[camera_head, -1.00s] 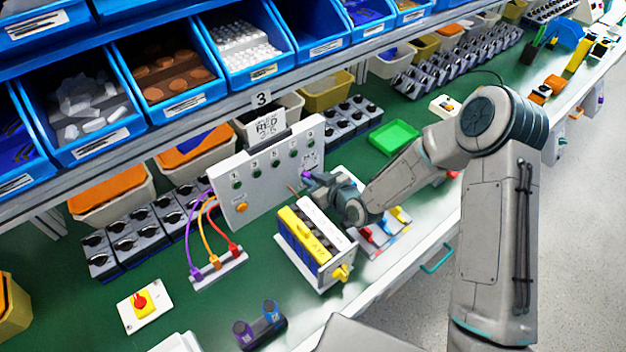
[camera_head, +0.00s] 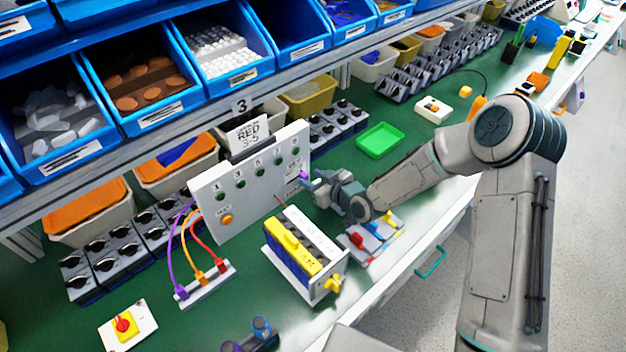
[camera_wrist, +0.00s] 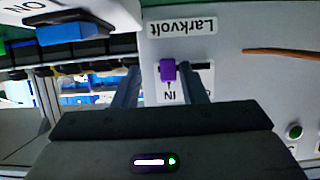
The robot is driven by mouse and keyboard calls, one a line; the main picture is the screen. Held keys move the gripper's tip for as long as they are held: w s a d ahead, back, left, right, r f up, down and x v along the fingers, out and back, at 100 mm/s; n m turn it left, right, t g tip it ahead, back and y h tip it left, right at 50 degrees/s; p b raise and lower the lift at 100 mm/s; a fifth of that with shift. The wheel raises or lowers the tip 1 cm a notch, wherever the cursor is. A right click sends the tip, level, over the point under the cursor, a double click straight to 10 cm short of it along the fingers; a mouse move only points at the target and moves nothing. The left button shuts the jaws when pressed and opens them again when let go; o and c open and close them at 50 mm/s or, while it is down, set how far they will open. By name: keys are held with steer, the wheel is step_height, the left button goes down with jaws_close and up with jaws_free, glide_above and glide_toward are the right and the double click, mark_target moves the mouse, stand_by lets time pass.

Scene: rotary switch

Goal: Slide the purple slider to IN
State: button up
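The purple slider (camera_wrist: 168,70) sits in a dark horizontal slot on the light grey panel (camera_wrist: 240,85), near the slot's left end in the wrist view. The upside-down IN label and its arrow line up with it. In the head view the slider (camera_head: 303,174) shows small at the panel's right edge. My gripper (camera_wrist: 163,85) is open, one finger on each side of the slider, with a visible gap to each. In the head view my gripper (camera_head: 314,185) is just right of the slider. Whether a finger touches it cannot be told.
A yellow and black boxed unit (camera_head: 303,252) stands close below my gripper. A plate with coloured levers (camera_head: 370,237) lies to its right. A green tray (camera_head: 380,140) lies behind the arm. Blue bins (camera_head: 140,85) hang above the panel.

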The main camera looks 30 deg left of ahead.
steer(key=shift+s+a, duration=0.15)
steer(key=shift+r, duration=0.55)
steer(key=r, duration=0.2)
steer(key=d+r+b, duration=0.1)
steer(key=shift+w+r, duration=0.25)
steer(key=w+d+r, duration=0.1)
steer(key=d+r, duration=0.5)
steer(key=d, duration=0.4)
steer(key=shift+w+d+r, duration=0.25)
steer(key=shift+w+d, duration=0.05)
steer(key=shift+d, duration=0.05)
